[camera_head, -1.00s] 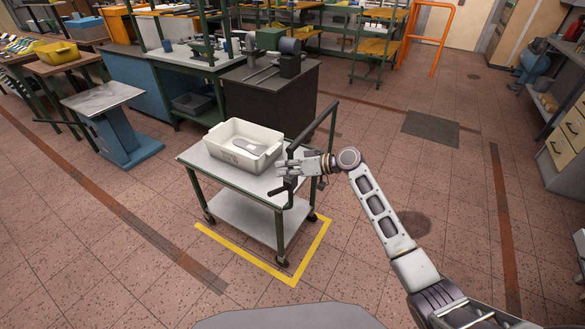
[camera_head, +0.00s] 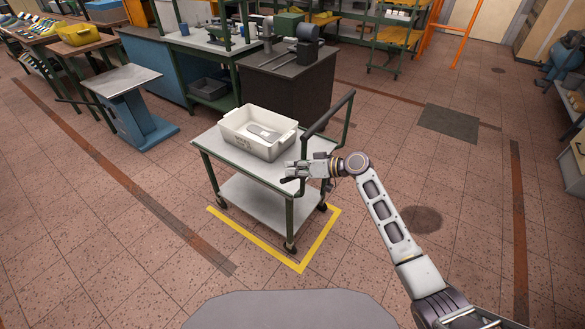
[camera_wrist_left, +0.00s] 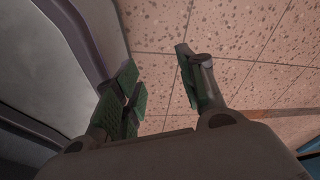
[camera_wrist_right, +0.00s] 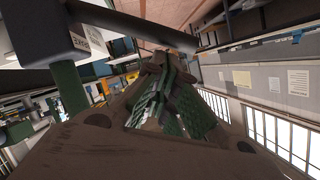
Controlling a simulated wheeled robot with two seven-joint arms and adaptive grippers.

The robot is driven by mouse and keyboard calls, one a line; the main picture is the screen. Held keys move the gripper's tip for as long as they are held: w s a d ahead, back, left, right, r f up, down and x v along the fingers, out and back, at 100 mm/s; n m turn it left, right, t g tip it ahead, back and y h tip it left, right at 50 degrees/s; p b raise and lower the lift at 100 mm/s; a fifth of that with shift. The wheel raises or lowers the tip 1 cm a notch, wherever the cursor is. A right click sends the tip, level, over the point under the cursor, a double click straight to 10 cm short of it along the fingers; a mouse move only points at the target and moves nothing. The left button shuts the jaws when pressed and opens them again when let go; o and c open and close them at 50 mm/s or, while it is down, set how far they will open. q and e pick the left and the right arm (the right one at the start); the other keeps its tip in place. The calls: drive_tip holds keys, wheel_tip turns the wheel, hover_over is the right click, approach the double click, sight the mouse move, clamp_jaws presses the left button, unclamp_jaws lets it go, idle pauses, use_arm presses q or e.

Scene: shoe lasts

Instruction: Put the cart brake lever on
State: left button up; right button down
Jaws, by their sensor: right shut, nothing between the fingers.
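The cart (camera_head: 228,160) has a grey top, a lower shelf, green legs and a dark push handle (camera_head: 330,114) on its right side. A short dark bar end, seemingly the brake lever (camera_head: 288,180), shows just below my right gripper (camera_head: 290,171); the gripper and wrist hide most of it. My right gripper is shut and empty at the cart's handle end. In the right wrist view its fingers (camera_wrist_right: 165,100) are together, with a dark bar (camera_wrist_right: 130,22) beyond them. My left gripper (camera_wrist_left: 160,85) is open and empty, over the floor; it is outside the head view.
A white bin (camera_head: 258,133) with a grey item inside stands on the cart. Yellow tape (camera_head: 302,268) marks the floor around the cart's near corner. A dark cabinet (camera_head: 290,85) stands close behind. A blue-based stand (camera_head: 135,105) is at left. The floor at right is open.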

drive_tip(key=shift+s+f, duration=0.1)
drive_tip(key=shift+s+a+f, duration=0.1)
use_arm(q)
drive_tip(key=shift+w, duration=0.25)
drive_tip(key=shift+w+d, duration=0.1)
use_arm(e)
drive_tip(key=shift+s+a+f+n+b, duration=0.15)
drive_tip(key=shift+n+b, duration=0.15)
use_arm(q)
drive_tip(key=w+d+b, duration=0.3)
drive_tip(key=w, duration=0.3)
drive_tip(key=shift+d+r+t, duration=0.25)
drive_tip(key=shift+d+t, duration=0.15)
use_arm(e)
drive_tip(key=s+a+f+n+t+h, duration=0.2)
drive_tip(key=s+f+n+t, duration=0.1)
drive_tip(key=f, duration=0.3)
drive_tip(key=shift+f+n+h, duration=0.3)
drive_tip(key=shift+f+n, duration=0.1)
drive_tip(key=shift+n, duration=0.3)
use_arm(q)
drive_tip(key=shift+w, duration=0.1)
use_arm(e)
drive_tip(key=shift+s+a, duration=0.1)
